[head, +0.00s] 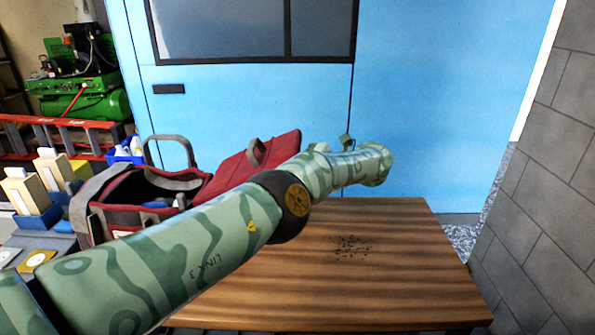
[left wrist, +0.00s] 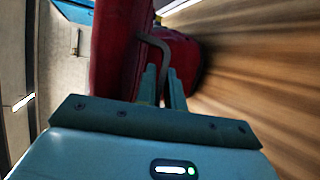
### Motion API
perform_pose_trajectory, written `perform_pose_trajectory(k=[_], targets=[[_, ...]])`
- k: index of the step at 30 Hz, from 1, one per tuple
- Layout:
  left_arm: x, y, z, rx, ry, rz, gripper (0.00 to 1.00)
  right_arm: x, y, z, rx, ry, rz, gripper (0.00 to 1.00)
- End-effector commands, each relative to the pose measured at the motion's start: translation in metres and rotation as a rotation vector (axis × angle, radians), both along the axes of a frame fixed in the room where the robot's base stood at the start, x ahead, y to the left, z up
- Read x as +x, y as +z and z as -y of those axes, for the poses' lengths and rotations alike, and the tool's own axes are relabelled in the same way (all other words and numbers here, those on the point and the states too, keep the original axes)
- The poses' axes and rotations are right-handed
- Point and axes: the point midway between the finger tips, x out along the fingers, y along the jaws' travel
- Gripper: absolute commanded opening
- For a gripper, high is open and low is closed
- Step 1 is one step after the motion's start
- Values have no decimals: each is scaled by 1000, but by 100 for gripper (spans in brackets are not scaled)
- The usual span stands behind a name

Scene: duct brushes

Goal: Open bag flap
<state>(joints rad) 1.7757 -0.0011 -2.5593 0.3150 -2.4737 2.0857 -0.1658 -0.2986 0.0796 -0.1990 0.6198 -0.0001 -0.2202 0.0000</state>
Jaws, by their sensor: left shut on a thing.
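The red bag (head: 110,222) with dark grey trim stands at the left of the wooden table, partly behind my left arm. Its dark inside shows at the top. The red flap (head: 240,165) is tilted up and out to the right of the opening, with a grey loop (head: 257,152) on it. In the left wrist view, my left gripper (left wrist: 163,72) has its fingers close together at a grey strap (left wrist: 152,41) beside the red fabric (left wrist: 110,50), and is shut on it. My arm hides the gripper in the head view. My right gripper is not in view.
The wooden table (head: 400,270) is clear on the right, apart from a patch of dark specks (head: 353,246). Blue bins with wooden-handled brushes (head: 48,170) stand at the left. A blue door (head: 440,100) is behind and a grey block wall (head: 545,190) at the right.

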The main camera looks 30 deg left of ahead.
Motion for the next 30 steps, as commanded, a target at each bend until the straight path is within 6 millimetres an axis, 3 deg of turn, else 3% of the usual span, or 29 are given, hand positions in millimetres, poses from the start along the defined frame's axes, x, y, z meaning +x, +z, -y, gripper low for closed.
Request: perform_pose_trajectory(k=[1, 4, 21, 24, 30], targets=[[0, -9, -2, 16, 4, -12, 0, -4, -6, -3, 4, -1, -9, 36], [0, -13, -2, 41, 5, -24, 0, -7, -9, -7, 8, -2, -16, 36], [0, -14, -1, 67, 5, -33, 0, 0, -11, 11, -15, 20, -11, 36], [0, -14, -1, 66, 5, -33, 32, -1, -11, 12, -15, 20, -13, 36], [0, -15, 0, 66, 2, -33, 32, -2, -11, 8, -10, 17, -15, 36]])
